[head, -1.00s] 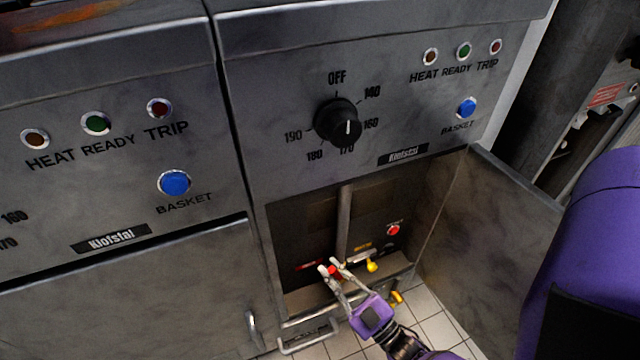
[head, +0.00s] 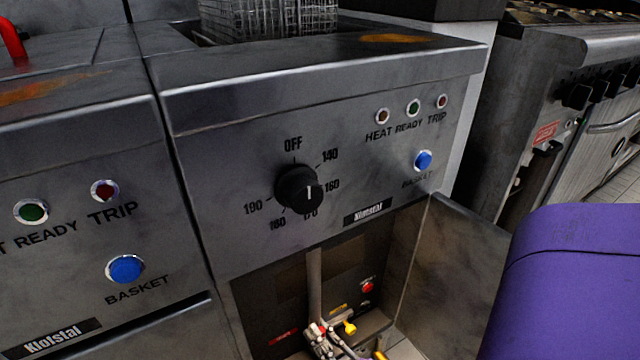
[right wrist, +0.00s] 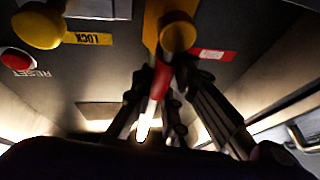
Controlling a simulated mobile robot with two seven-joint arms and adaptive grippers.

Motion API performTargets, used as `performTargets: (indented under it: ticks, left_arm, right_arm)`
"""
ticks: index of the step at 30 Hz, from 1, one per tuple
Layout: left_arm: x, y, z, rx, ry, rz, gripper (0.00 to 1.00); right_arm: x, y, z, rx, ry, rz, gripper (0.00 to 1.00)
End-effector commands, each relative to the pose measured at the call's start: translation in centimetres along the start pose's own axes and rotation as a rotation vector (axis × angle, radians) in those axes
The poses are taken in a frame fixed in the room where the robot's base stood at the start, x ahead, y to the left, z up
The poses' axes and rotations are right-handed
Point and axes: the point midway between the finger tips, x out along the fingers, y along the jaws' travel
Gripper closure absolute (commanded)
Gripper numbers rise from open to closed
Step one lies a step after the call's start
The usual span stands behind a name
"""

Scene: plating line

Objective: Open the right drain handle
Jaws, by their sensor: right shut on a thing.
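The right fryer's lower cabinet stands open, with a vertical grey pipe (head: 314,285) inside. My right gripper (head: 318,330) is low in this cabinet, at the foot of the pipe. It is shut on the red drain handle (head: 322,326), which is mostly hidden by the fingers in the head view. In the right wrist view the red handle (right wrist: 159,84) runs between the dark fingers of the right gripper (right wrist: 165,78), below a yellow round part (right wrist: 177,36). How far the handle is turned I cannot tell. My left gripper is out of view.
A yellow knob (head: 349,328) sits just right of the gripper, and a red reset button (head: 367,287) is above it. The open cabinet door (head: 455,270) stands to the right. The temperature dial (head: 297,188) and the blue basket button (head: 423,160) are on the panel above.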

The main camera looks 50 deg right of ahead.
Motion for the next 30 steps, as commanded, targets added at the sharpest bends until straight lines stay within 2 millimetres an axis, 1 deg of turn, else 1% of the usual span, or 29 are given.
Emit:
performTargets:
  ticks: [7,8,9,10,20,23,25,30]
  left_arm:
    - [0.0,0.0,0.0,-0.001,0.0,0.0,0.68]
    - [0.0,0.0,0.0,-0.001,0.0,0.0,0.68]
    - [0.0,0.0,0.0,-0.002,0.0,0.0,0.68]
    - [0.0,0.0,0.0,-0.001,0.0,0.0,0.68]
    - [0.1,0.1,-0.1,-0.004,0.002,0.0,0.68]
    - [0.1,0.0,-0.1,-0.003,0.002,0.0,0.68]
    - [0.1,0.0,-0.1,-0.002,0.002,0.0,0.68]
    - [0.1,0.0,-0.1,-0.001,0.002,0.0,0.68]
  right_arm:
    - [-0.1,0.1,0.1,0.002,-0.003,0.004,1.0]
    - [-0.1,0.1,0.1,0.002,-0.003,0.004,0.85]
    - [-0.1,0.2,0.1,0.001,-0.003,0.004,0.8]
    - [-0.1,0.1,0.1,0.001,-0.003,0.003,0.79]
    - [-0.3,0.1,0.0,0.0,-0.002,0.002,0.79]
    - [-1.2,0.1,0.1,-0.001,-0.004,0.002,0.79]
    - [-2.4,0.1,0.1,-0.001,-0.005,0.002,0.79]
    - [-6.2,0.1,0.1,-0.001,-0.006,0.002,0.79]
